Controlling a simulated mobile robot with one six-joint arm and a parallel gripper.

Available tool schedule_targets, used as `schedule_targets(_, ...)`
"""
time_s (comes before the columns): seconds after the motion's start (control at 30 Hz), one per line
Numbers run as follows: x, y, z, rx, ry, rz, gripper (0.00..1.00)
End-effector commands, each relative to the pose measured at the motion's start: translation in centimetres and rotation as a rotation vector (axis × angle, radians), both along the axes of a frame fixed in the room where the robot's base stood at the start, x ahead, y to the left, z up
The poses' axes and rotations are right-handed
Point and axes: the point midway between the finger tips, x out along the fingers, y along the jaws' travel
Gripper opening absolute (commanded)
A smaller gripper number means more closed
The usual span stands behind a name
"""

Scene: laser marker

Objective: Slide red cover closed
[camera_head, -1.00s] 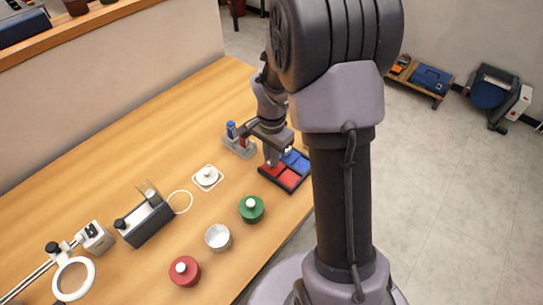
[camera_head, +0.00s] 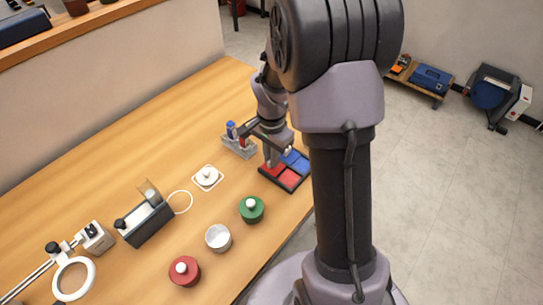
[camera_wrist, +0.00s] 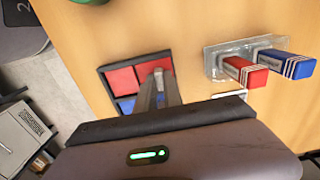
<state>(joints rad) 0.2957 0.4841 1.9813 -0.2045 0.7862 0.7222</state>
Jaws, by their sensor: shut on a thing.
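A black-framed tray (camera_head: 293,187) with red and blue panels lies near the table's right edge. The red cover (camera_head: 289,178) is on its near side, with blue panels behind it. In the wrist view the red cover (camera_wrist: 122,80) shows beside the fingers. My gripper (camera_head: 270,161) reaches down over the tray and is shut on the red cover, seemingly at a small pale handle by the fingertips. The fingers (camera_wrist: 158,76) hide much of the contact and part of the tray.
Green (camera_head: 252,210), white (camera_head: 218,238) and red (camera_head: 185,271) round pots stand to the front left. A white square dish (camera_head: 207,178) lies left of the tray.

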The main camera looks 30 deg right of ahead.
Motion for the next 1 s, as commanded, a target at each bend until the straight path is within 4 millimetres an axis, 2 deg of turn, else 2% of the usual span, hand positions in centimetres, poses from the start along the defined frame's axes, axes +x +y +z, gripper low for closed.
schedule_targets(0.13, -0.6, -0.3, 0.0, 0.000, 0.000, -0.001, 0.00)
schedule_targets(0.4, -5.2, -1.9, 0.0, 0.000, 0.000, -0.002, 0.00)
schedule_targets(0.53, -5.9, -2.1, 0.0, 0.000, 0.001, 0.000, 0.00)
schedule_targets(0.77, -6.0, -2.1, 0.0, 0.000, 0.003, 0.000, 0.00)
schedule_targets(0.8, -6.0, -2.1, 0.0, 0.001, 0.004, 0.000, 0.15)
schedule_targets(0.9, -6.0, -2.1, 0.0, 0.000, 0.002, 0.000, 0.34)
schedule_targets(1.0, -5.9, -2.1, 0.0, 0.000, 0.002, 0.000, 0.34)
